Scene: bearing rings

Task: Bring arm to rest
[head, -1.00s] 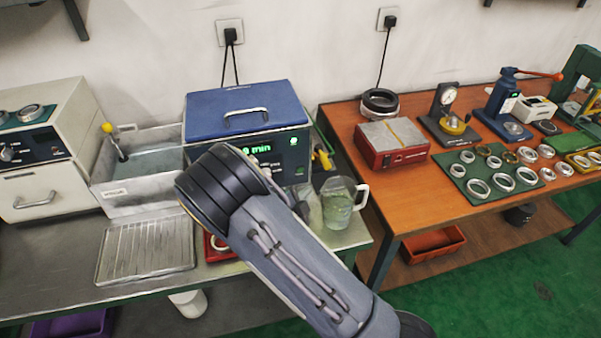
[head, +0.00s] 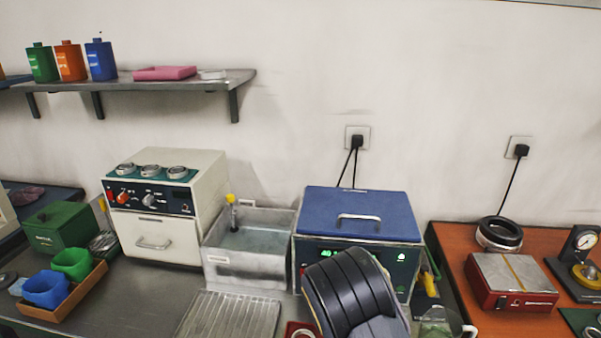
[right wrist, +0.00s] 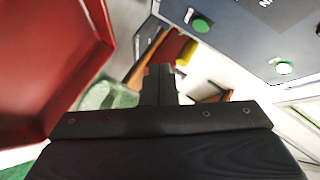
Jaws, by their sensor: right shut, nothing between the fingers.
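My right arm (head: 352,292) comes up from the bottom of the head view, in front of the blue-lidded machine (head: 358,216). Its gripper is hidden behind the arm there. In the right wrist view my right gripper (right wrist: 160,84) is shut, with its fingers together and nothing between them. A dark panel with green buttons (right wrist: 240,38) is close at its upper right, and a large red surface (right wrist: 45,60) is at its left. I cannot tell whether the gripper touches either. My left gripper is not in view.
A metal basin of water (head: 250,243) and a ribbed tray (head: 228,316) are left of the arm. A glass jug (head: 440,322) stands at its right. A cream oven (head: 165,205) and bins (head: 45,288) stand further left. A red box (head: 510,282) is on the wooden table.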

